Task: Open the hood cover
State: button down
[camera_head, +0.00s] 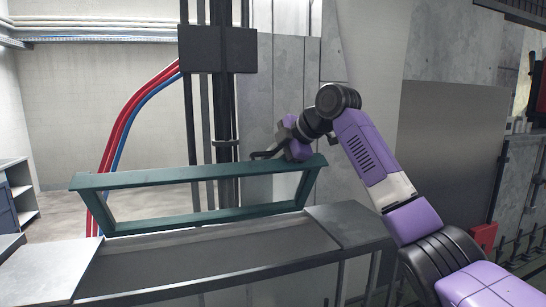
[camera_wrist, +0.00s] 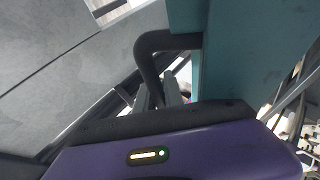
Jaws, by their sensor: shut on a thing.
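The hood cover (camera_head: 150,179) is a dark teal rectangular frame with an open middle. It stands raised and tilted over the grey metal housing, with its lower bar near the opening. A black handle (camera_head: 262,154) sticks out by the right end of its upper bar. My gripper (camera_head: 283,152) is at this handle and shut on it. In the wrist view the black bent handle (camera_wrist: 148,58) joins the teal cover (camera_wrist: 255,48), and my gripper's fingers (camera_wrist: 165,94) close around its lower part. The finger contact is partly hidden.
The grey housing (camera_head: 345,222) has a long recess below the cover. A dark vertical column (camera_head: 222,110) and red and blue hoses (camera_head: 140,98) stand behind the cover. Grey wall panels (camera_head: 450,150) are behind my arm on the right. A shelf unit (camera_head: 18,190) is at the far left.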

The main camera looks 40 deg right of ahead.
jog(key=shift+f, duration=0.35)
jog(key=c, duration=1.7)
grip_release()
jog(key=b+v, duration=0.2)
jog(key=v, duration=0.6)
jog(key=shift+w+r+b, duration=0.1)
jog(key=shift+w+b, duration=0.05)
jog(key=shift+b, duration=0.2)
jog(key=shift+r, duration=0.1)
